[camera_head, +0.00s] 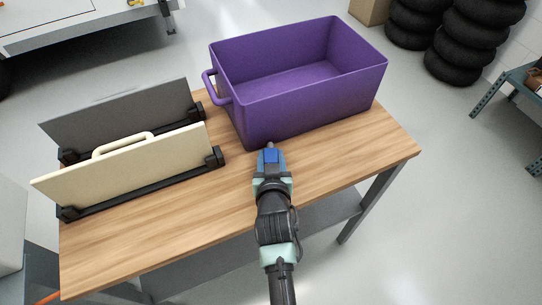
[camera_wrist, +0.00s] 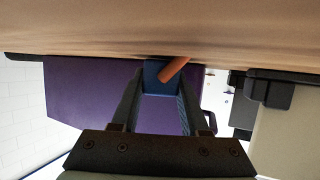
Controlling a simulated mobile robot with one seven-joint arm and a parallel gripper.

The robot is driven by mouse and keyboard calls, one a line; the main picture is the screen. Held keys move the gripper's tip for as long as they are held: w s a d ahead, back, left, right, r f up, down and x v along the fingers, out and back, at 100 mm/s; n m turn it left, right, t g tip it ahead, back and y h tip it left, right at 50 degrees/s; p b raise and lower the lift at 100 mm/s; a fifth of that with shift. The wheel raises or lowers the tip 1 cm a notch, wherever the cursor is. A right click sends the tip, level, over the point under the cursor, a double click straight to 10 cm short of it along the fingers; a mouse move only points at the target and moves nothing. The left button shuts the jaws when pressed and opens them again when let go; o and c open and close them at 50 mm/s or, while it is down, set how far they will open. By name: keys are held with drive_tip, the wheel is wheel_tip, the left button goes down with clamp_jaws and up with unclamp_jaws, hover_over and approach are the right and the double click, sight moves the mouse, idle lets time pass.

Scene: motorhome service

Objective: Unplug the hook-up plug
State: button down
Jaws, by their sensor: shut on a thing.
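The blue hook-up plug (camera_head: 270,156) is between the fingertips of my gripper (camera_head: 270,162), in front of the purple crate. In the wrist view the plug (camera_wrist: 154,80) sits between the two dark fingers of my gripper (camera_wrist: 160,88), which are shut on it. An orange cable stub (camera_wrist: 174,69) sticks out from the plug. No inlet or socket shows around the plug. I cannot tell whether the plug touches the wooden table (camera_head: 335,150) or hangs just over it.
An open, empty purple crate (camera_head: 290,110) with a side handle stands at the table's back. A cream panel (camera_head: 130,165) and a dark grey panel (camera_head: 120,115) stand upright in black holders at left. The table's front middle is bare. Stacked tyres (camera_head: 465,40) are at back right.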

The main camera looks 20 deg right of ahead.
drive_tip(key=shift+f, duration=0.1)
drive_tip(key=shift+c, duration=2.1)
unclamp_jaws()
drive_tip(key=shift+f, duration=0.1)
